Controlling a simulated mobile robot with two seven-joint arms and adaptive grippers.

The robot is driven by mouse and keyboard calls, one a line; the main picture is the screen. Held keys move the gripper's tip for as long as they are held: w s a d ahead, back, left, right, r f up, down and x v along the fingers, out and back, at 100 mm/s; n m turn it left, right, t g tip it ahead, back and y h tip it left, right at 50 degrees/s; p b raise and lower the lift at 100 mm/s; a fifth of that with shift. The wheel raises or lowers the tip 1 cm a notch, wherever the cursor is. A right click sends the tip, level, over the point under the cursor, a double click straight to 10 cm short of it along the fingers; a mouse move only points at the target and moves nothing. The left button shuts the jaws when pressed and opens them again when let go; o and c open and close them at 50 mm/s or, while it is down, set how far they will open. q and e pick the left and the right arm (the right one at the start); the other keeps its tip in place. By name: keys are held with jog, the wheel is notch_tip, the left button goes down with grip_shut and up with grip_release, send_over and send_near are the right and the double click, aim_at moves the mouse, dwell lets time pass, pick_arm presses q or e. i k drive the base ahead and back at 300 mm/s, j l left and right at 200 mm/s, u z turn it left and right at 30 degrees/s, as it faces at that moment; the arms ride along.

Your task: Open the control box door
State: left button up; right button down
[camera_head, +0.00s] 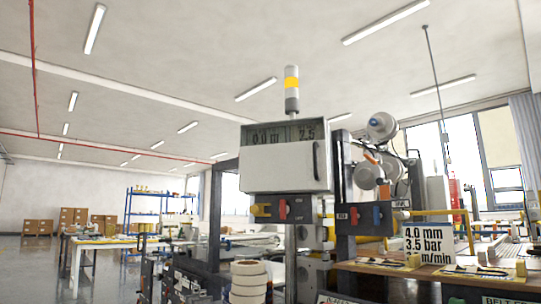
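The control box (284,130) is mounted on a post near the middle of the head view, under a signal lamp with a yellow band (291,84). Its white door (280,167) covers the lower front and looks closed. A dark vertical handle (316,160) is at the door's right edge. Dark display panels with numbers show above the door. Neither of my grippers is in view.
A red and yellow switch (283,209) sits below the box. White rolls (249,281) are stacked in front. At the right is a wooden worktop (400,268) with a sign (428,245) and machine rollers behind. A blue shelf (160,207) stands farther back at the left.

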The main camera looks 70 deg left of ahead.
aim_at(300, 167)
jog(key=u, duration=2.15)
